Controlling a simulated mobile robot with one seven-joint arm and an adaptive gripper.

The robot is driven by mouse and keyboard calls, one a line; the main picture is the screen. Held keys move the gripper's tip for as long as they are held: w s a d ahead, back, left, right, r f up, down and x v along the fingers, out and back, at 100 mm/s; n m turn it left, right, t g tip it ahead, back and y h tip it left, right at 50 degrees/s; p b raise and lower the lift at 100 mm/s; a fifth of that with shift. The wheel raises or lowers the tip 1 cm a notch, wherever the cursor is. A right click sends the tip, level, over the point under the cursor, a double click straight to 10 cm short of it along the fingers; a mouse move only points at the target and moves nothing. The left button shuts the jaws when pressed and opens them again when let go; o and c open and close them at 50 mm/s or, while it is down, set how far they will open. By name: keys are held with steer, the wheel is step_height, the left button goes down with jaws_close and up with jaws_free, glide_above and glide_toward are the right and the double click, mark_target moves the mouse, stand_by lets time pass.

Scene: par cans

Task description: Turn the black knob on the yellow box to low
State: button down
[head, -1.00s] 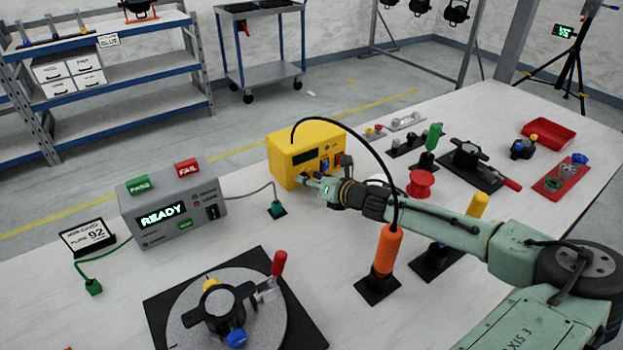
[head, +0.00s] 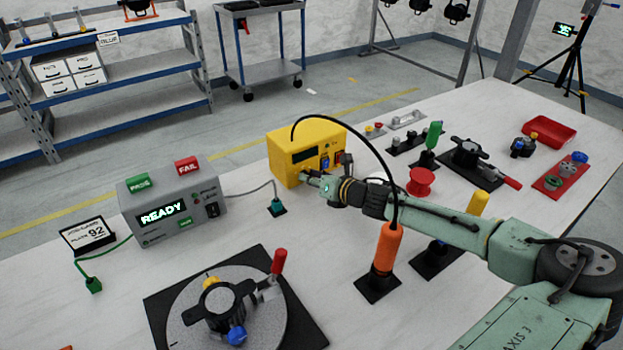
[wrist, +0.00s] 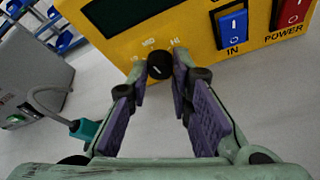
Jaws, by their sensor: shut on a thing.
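The yellow box (head: 282,152) stands on the white table in the head view, and its front fills the top of the wrist view (wrist: 150,38). The black knob (wrist: 160,65) is low on that front, under LO, MID and HI marks. It carries a short white line, too small to read the setting surely. My gripper (wrist: 160,68) has its two purple-padded fingertips on either side of the knob, shut on it. In the head view my gripper (head: 308,178) hides the knob.
A blue IN switch (wrist: 232,28) and a red POWER switch (wrist: 292,12) sit right of the knob. A black cable arches from the box to an orange handle (head: 388,248) beside my arm. A grey READY box (head: 170,215) stands to the left.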

steer(key=shift+f+n+h+b, duration=0.2)
steer(key=shift+n+h+b, duration=0.1)
steer(key=shift+b, duration=0.25)
steer(key=shift+r, duration=0.2)
steer(key=c, duration=1.4)
jaws_free()
steer(key=shift+c, duration=0.2)
steer(key=v, duration=1.2)
steer(key=shift+s, duration=0.1)
